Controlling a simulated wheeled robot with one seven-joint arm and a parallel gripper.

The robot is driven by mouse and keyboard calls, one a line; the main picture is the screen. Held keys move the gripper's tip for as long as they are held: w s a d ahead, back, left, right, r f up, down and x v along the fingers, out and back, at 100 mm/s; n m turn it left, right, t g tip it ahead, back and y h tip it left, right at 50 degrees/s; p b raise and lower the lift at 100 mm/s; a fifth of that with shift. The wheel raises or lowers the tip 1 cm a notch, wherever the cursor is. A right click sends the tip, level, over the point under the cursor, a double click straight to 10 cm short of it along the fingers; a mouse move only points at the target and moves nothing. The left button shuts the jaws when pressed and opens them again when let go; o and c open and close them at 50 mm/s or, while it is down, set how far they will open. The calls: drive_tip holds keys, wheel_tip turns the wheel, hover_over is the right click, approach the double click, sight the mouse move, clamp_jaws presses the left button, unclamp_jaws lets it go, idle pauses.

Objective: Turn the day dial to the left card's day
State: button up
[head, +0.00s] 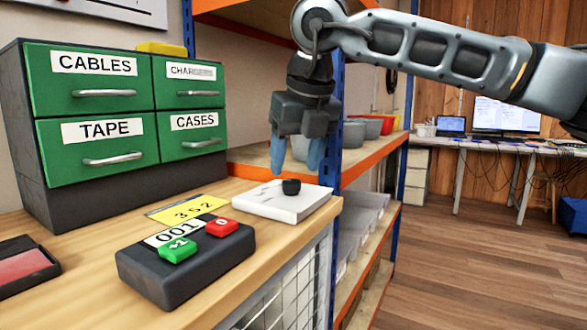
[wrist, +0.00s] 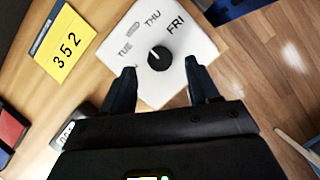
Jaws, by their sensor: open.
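The day dial is a black knob (head: 291,187) on a white plate (head: 272,206) on the bench. In the wrist view the knob (wrist: 158,58) has a small pale mark on its upper left side. Around it the plate (wrist: 190,85) reads TUE, THU and FRI; a small label between TUE and THU is unclear, and another by the left finger is partly hidden. My gripper (head: 297,158) is open above the knob, with its blue fingertips apart. In the wrist view its fingers (wrist: 159,82) stand either side of the knob. No day is readable on any card.
A yellow card (head: 188,209) marked 352 lies behind a black counter box (head: 190,277) with green and red buttons. Green labelled drawers (head: 95,110) stand at the back left, and a dark tray (head: 25,268) at the left edge. Shelves with bins (head: 367,124) stand behind.

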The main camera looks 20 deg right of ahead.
drive_tip(key=v, duration=0.4)
drive_tip(key=shift+s+r, duration=0.1)
drive_tip(key=shift+r, duration=0.1)
idle(0.3)
